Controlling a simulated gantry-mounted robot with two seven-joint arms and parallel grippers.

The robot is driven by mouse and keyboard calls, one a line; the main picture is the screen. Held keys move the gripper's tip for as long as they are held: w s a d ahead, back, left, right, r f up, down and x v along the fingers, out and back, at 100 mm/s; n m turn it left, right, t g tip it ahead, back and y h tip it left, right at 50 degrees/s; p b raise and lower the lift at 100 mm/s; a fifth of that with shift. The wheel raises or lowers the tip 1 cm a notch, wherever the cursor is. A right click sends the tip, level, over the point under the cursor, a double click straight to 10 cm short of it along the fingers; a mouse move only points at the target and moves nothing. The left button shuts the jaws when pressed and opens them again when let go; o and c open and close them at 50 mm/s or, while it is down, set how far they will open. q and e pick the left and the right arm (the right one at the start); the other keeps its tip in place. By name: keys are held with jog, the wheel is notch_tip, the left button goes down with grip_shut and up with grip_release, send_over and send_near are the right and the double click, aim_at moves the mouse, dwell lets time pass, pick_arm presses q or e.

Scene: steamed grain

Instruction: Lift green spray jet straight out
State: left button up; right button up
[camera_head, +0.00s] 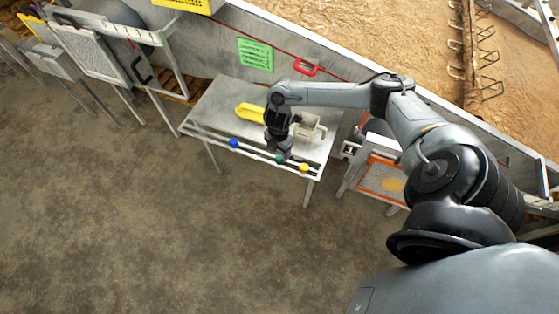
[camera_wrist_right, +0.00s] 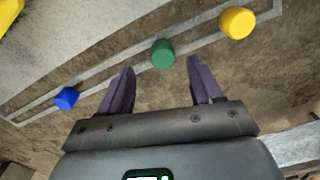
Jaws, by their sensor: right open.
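The green spray jet (camera_head: 279,158) sits on the rail (camera_head: 215,143) along the front edge of the table, between a blue jet (camera_head: 234,143) and a yellow jet (camera_head: 304,167). In the right wrist view the green jet (camera_wrist_right: 163,53) shows as a round cap, with the blue jet (camera_wrist_right: 67,98) to its left and the yellow jet (camera_wrist_right: 237,22) to its right. My right gripper (camera_wrist_right: 160,76) is open and empty, its two dark fingers pointing toward the green jet, which appears between and just past the tips. Whether they touch it cannot be told. My left gripper is not in view.
A yellow object (camera_head: 249,112) and a beige container (camera_head: 308,128) rest on the grey table (camera_head: 212,108). An orange-framed tray (camera_head: 383,178) with grain stands to the right. A wall with a green sheet (camera_head: 256,55) runs behind. The floor in front is clear.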

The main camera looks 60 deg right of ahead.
aim_at(280, 158)
jog(key=f, duration=0.2)
jog(key=f+b, duration=0.1)
jog(key=f, duration=0.1)
jog(key=shift+s+f+b, duration=0.2)
jog(key=shift+f+b, duration=0.1)
jog(key=c, duration=1.1)
